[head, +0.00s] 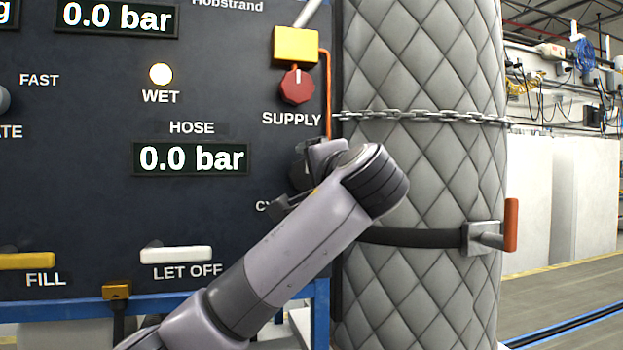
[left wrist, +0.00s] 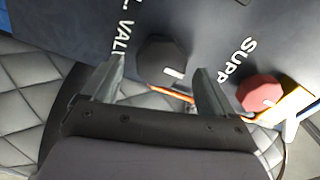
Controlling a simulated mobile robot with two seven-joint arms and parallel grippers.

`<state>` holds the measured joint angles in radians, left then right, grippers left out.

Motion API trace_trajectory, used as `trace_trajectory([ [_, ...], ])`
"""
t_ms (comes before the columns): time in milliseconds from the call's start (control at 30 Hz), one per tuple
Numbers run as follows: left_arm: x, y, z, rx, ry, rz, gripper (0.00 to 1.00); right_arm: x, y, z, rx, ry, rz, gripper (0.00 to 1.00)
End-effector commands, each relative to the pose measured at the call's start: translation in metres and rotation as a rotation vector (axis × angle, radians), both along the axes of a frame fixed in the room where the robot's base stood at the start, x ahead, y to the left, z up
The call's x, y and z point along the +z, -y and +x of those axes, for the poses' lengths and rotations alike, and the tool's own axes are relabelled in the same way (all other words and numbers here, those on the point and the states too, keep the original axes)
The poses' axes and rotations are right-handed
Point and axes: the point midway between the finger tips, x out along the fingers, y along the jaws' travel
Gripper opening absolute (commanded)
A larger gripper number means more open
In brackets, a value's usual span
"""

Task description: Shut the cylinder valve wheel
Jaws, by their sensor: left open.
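The cylinder valve wheel (left wrist: 163,56) is a dark, faceted knob with a white pointer mark, set on the dark panel. In the left wrist view it lies between the tips of my left gripper (left wrist: 159,68), whose two fingers stand apart on either side of it. I cannot tell whether either finger touches it. In the head view my left gripper (head: 297,180) is at the panel's right edge, below the SUPPLY label. There it hides most of the wheel and part of the label starting "CY". My right gripper is not in view.
A red SUPPLY knob (head: 298,87) sits above, under a yellow block (head: 296,46). The HOSE display (head: 192,158) reads 0.0 bar. A white LET OFF lever (head: 176,254) is lower left. A quilted grey cylinder (head: 425,180) with a chain (head: 425,116) stands close right.

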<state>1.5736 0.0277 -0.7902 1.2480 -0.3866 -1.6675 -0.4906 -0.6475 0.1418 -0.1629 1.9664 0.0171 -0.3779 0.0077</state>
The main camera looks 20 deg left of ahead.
Motion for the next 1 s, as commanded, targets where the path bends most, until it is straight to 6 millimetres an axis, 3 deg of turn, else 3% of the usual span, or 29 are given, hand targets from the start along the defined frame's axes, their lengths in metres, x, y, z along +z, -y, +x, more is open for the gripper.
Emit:
trace_trajectory([
  [333, -0.001, 0.029, -0.042, -0.003, 0.001, 0.002, 0.87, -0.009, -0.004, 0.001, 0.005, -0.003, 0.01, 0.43],
  [867, 0.0, 0.031, -0.046, -0.001, 0.0, 0.001, 0.87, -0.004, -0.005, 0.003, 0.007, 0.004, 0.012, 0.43],
  [1000, 0.017, 0.031, -0.046, -0.001, 0.0, 0.002, 0.87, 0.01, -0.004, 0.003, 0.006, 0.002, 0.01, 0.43],
])
